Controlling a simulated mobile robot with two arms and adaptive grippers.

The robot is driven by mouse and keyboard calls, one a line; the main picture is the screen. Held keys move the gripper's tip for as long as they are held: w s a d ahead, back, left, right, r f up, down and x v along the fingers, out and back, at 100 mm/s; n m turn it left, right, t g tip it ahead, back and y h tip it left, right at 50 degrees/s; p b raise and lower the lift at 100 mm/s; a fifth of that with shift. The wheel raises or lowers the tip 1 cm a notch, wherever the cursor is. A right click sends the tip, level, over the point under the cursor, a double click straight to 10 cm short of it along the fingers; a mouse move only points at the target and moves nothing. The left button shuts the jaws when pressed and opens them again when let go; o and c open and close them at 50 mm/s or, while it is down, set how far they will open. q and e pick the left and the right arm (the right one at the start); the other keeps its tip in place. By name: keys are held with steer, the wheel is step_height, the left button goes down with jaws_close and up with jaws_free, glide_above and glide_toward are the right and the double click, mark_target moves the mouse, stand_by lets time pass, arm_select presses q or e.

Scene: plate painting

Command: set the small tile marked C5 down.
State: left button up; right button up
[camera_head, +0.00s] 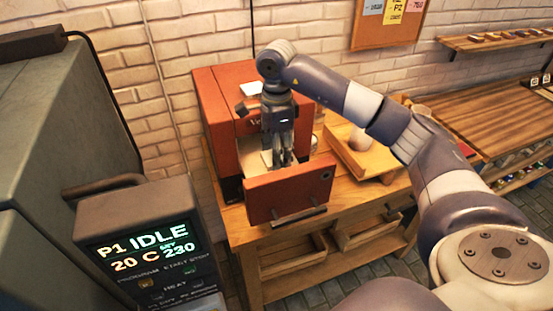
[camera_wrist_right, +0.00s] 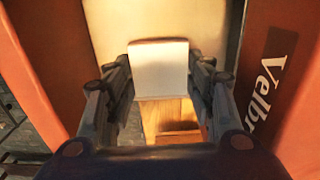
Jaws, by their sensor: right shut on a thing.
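My right gripper (camera_head: 279,160) points down over the pulled-out drawer (camera_head: 290,194) of an orange-red machine (camera_head: 216,100). In the right wrist view its fingers (camera_wrist_right: 165,85) are shut on a small, plain white square tile (camera_wrist_right: 160,60). The tile's pale edge also shows beside the fingers in the head view (camera_head: 266,158). No C5 mark is readable on the face I see. The tile appears inside or just above the drawer opening; I cannot tell whether it touches the drawer floor. My left gripper is not in view.
A wooden table (camera_head: 232,225) carries the machine. A wooden tray (camera_head: 378,163) with a rounded pale object stands to its right. A grey control panel (camera_head: 147,245) reading "P1 IDLE" stands at front left. A wall shelf (camera_head: 490,42) is at far right.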

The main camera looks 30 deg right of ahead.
step_height(320, 180, down, 3)
steer(key=shift+f+p, duration=0.2)
steer(key=shift+p, duration=0.4)
steer(key=shift+f, duration=0.45)
steer(key=o, duration=0.8)
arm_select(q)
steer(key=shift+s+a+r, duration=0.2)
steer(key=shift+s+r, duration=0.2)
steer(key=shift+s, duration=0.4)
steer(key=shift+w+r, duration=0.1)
arm_select(e)
steer(key=shift+r, duration=0.15)
